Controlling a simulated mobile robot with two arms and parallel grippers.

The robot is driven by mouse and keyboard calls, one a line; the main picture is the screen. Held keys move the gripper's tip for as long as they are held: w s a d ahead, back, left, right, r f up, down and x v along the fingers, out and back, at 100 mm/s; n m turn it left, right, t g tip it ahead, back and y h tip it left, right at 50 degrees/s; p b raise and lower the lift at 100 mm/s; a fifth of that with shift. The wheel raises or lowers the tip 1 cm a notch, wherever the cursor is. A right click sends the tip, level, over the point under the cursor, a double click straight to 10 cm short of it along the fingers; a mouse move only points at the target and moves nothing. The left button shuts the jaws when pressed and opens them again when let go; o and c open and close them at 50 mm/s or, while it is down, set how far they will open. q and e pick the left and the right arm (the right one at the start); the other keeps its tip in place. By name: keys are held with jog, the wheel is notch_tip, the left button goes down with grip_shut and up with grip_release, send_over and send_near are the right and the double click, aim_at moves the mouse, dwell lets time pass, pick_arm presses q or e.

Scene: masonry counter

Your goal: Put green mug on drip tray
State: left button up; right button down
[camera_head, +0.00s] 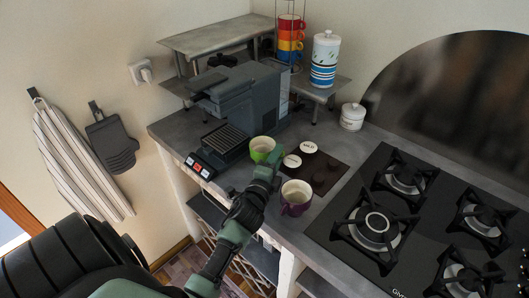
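The green mug (260,146) stands upright near the front of the grey coffee machine (245,98), just right of its drip tray (222,139). The drip tray is a dark slatted grate, and nothing stands on it. My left gripper (272,158) is at the mug's right front side, overlapping it in the picture. Its fingers are too small and partly hidden, so I cannot tell whether they are closed on the mug. I also cannot tell whether the mug touches the counter. My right gripper is not in view.
A purple mug (296,193) stands close to the right of my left gripper. Two small white round items (308,147) lie on a dark mat (327,172). A gas hob (420,205) fills the counter's right. Stacked coloured mugs (290,40) and a canister (325,60) stand behind.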

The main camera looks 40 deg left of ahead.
pick_arm(q)
grip_shut()
jog(key=shift+r, duration=0.1)
